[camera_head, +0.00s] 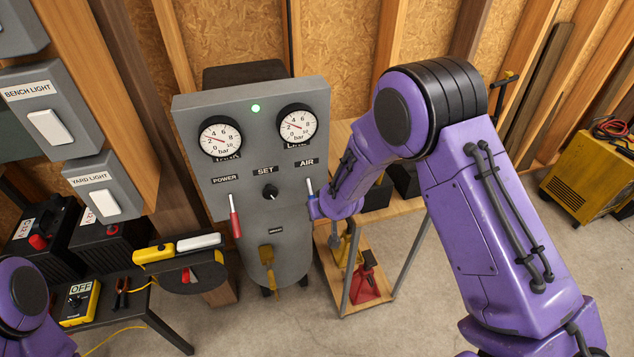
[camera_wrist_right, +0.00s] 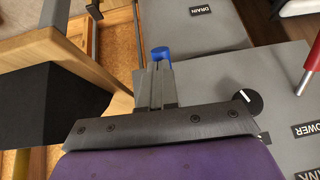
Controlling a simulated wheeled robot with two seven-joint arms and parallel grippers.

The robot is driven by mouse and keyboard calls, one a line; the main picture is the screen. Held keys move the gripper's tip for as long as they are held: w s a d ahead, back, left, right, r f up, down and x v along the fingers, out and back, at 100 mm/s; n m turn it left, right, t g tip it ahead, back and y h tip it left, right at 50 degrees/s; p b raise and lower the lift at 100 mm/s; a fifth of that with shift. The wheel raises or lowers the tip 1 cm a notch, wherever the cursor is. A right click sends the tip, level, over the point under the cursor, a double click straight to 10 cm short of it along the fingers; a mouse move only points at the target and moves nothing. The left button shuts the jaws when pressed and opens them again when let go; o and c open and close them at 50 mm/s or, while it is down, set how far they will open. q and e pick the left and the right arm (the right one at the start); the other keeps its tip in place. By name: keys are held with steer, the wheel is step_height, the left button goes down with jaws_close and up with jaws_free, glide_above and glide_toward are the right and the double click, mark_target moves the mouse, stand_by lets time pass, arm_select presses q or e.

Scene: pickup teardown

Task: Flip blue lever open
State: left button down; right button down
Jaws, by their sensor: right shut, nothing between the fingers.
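The blue lever (camera_head: 310,190) is on the front of the grey panel (camera_head: 250,170), under the AIR label. It hangs down, and its lower part is mostly hidden by my right gripper in the head view. In the right wrist view the lever's blue end (camera_wrist_right: 160,53) shows just past the fingertips. My right gripper (camera_wrist_right: 157,72) is shut and empty, right at the lever; I cannot tell whether it touches. My left gripper is not in view; only part of my left arm shows at the lower left.
A red lever (camera_head: 235,222) hangs under POWER, and a black SET knob (camera_head: 270,192) sits between the levers. Two gauges are above, with a lit green lamp (camera_head: 255,108). A wooden shelf stand (camera_head: 372,218) stands close on the right. Switch boxes and a cluttered bench are on the left.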

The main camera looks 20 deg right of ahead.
stand_by(0.4)
steer(key=s+r+p, duration=0.2)
steer(key=s+r, duration=0.6)
steer(key=s, duration=0.3)
steer(key=shift+s, duration=0.2)
steer(key=shift+w+f, duration=0.1)
steer(key=shift+w, duration=0.05)
